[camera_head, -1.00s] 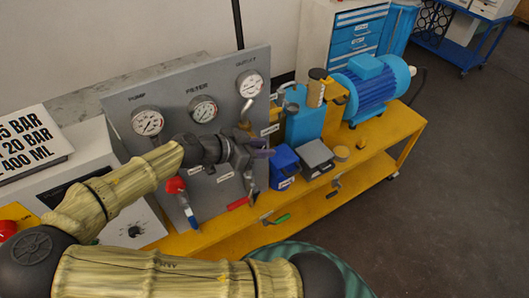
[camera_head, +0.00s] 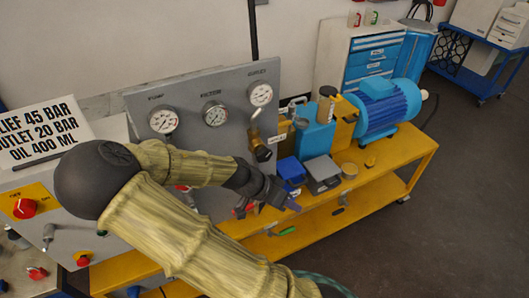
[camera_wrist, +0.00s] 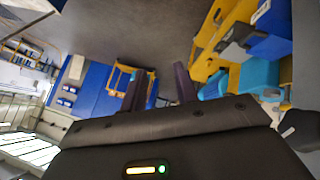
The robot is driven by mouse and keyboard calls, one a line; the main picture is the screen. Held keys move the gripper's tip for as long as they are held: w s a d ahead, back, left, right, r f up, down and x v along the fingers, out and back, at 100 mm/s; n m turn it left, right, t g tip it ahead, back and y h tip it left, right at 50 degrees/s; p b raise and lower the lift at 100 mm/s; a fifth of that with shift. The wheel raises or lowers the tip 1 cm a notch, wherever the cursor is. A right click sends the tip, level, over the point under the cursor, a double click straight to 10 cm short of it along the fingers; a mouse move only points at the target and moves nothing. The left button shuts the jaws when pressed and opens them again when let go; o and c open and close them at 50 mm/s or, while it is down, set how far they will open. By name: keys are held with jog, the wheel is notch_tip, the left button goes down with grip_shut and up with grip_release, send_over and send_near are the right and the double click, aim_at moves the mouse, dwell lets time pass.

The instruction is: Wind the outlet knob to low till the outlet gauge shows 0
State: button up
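The outlet gauge (camera_head: 261,94) is the rightmost of three round white dials on the grey panel (camera_head: 190,97) in the head view. Its needle is too small to read surely. Below it a brass fitting with a dark knob (camera_head: 262,152) sticks out from the panel; this looks like the outlet knob, and nothing grips it. My gripper (camera_head: 291,204) is below and to the right of that knob, apart from it, in front of the bench. In the wrist view, the two dark purple fingers of my gripper (camera_wrist: 160,88) stand apart with nothing between them.
A blue box (camera_head: 291,171) and a grey box (camera_head: 322,173) stand close to my gripper on the yellow bench (camera_head: 400,150). A blue motor (camera_head: 385,106) is farther right. A green-handled lever (camera_head: 283,232) sits at the bench front. Open floor lies to the right.

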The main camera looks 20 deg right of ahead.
jog(key=s+a+f+n+y+b, duration=0.1)
jog(key=s+a+f+n+y, duration=0.15)
jog(key=a+n+y, duration=0.3)
jog(key=a+r+n+t+y+b, duration=0.1)
jog(key=a+r+n+t+y, duration=0.2)
jog(key=r+n, duration=0.4)
jog(key=shift+w+a+r+n+t, duration=0.35)
jog(key=shift+w+a+n+t, duration=0.15)
jog(key=shift+a+t, duration=0.4)
